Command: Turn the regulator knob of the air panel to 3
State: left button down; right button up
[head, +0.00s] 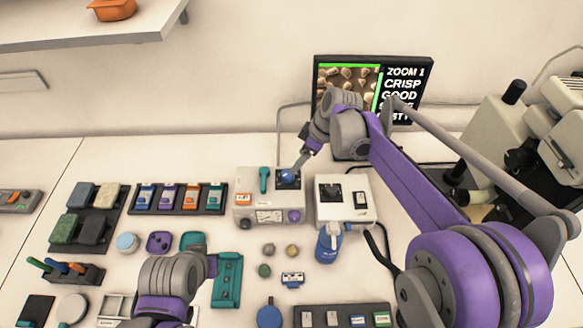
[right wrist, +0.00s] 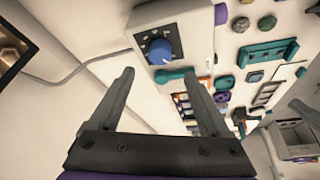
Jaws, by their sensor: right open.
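The air panel (head: 243,213) is a pale box in the middle of the table. Its blue regulator knob (head: 287,176) sits on a dark plate at the top right, beside a teal lever (head: 264,180). The knob also shows in the right wrist view (right wrist: 159,51); I cannot read its setting. My right gripper (head: 301,163) is just behind the knob in the head view. In the right wrist view my right gripper (right wrist: 159,73) is open and empty, with the knob ahead between its finger lines. My left gripper (head: 211,265) is low at the left; its fingers are not clear.
A second pale box (head: 344,215) with a black switch stands close to the right of the panel. A blue bottle (head: 328,243) stands in front of it. A monitor (head: 408,85) stands behind. A teal tray (head: 228,280) lies beside my left gripper. The microscope is at the right.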

aim_at(288, 173)
jog(key=x, duration=0.8)
jog(key=shift+a+f, duration=0.2)
jog(key=shift+f, duration=0.05)
jog(key=shift+w, duration=0.1)
grip_shut()
